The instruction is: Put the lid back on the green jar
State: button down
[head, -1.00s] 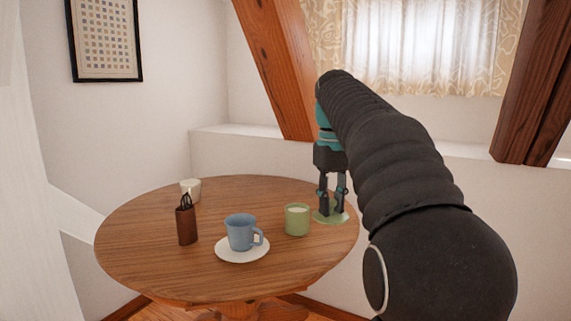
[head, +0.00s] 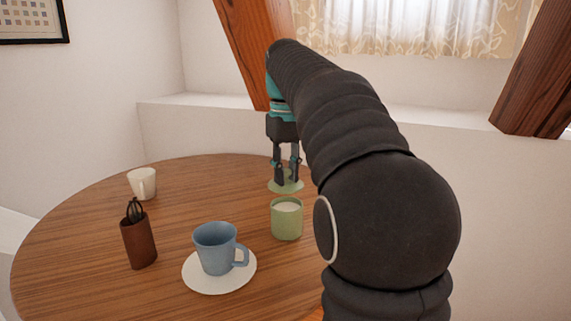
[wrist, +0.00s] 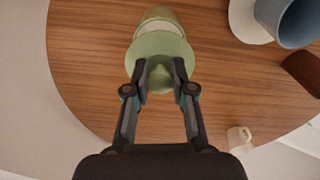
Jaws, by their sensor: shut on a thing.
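The green jar (head: 287,221) stands upright on the round table with its top open and pale inside. Its green lid (head: 285,189) is a flat disc, seen just behind the jar in the head view. My gripper (head: 287,181) points down and is shut on the lid's knob. In the wrist view the lid (wrist: 160,46) sits between the fingertips (wrist: 160,78) and partly covers the jar (wrist: 158,17). I cannot tell how far the lid is above the tabletop.
On the wooden table (head: 90,240) a blue mug (head: 213,250) stands on a white saucer (head: 205,285), left of the jar. A brown holder (head: 139,243) and a cream cup (head: 142,183) are farther left. A sloping timber brace (head: 243,50) rises behind my arm.

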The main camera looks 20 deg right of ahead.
aim_at(287, 184)
jog(key=shift+f+b, duration=0.9)
jog(key=shift+f, duration=1)
jog(key=shift+s+p, duration=0.15)
jog(key=shift+p, duration=0.35)
jog(key=shift+f+p, duration=0.15)
jog(key=shift+p, duration=0.3)
dwell(1.6)
jog(key=shift+c, duration=2.1)
grip_release()
jog(key=shift+r+p, duration=0.4)
jog(key=shift+r, duration=3.1)
grip_shut()
